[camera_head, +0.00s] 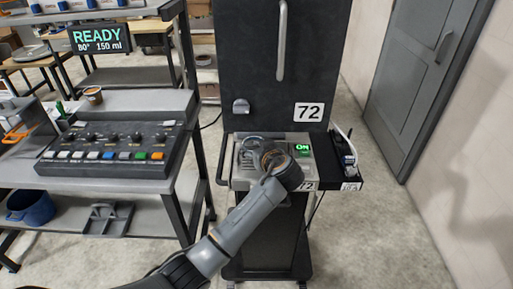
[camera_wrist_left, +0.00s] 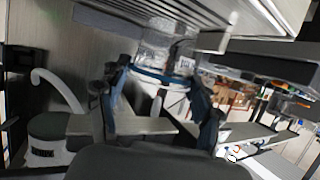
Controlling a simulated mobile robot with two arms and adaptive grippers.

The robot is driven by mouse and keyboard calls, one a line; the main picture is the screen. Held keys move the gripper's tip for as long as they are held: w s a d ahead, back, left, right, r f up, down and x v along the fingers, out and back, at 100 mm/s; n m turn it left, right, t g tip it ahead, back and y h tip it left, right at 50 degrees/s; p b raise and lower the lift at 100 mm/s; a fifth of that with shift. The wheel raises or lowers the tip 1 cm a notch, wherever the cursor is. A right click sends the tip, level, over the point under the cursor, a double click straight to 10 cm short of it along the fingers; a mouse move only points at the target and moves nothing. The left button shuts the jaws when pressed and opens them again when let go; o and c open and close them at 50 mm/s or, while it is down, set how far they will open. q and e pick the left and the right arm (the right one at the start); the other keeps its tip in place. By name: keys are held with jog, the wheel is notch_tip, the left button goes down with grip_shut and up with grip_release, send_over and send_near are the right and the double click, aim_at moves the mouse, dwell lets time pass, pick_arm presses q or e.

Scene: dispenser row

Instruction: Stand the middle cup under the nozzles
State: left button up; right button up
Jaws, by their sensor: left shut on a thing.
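A tall black machine (camera_head: 270,60) marked 72 stands at the centre of the head view, with a light tray-like ledge (camera_head: 243,180) at its front. My left gripper (camera_head: 263,155) is over this ledge, and its own parts hide most of what it holds. In the left wrist view, my left gripper (camera_wrist_left: 165,95) is shut on a pale cup (camera_wrist_left: 172,80) with a blue band, which sits between the two fingers. I cannot tell whether the cup touches the ledge. Nozzles cannot be made out clearly. My right gripper is not in view.
A green ON display (camera_head: 303,148) is right of my gripper. A black side holder (camera_head: 348,155) with small items sticks out at the right. The floor at right is clear.

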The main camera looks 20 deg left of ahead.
pick_arm(q)
jog(key=shift+f+b, duration=0.5)
jog(key=shift+f, duration=0.1)
dwell(0.3)
jog(key=o, duration=1)
jog(key=shift+r, duration=0.1)
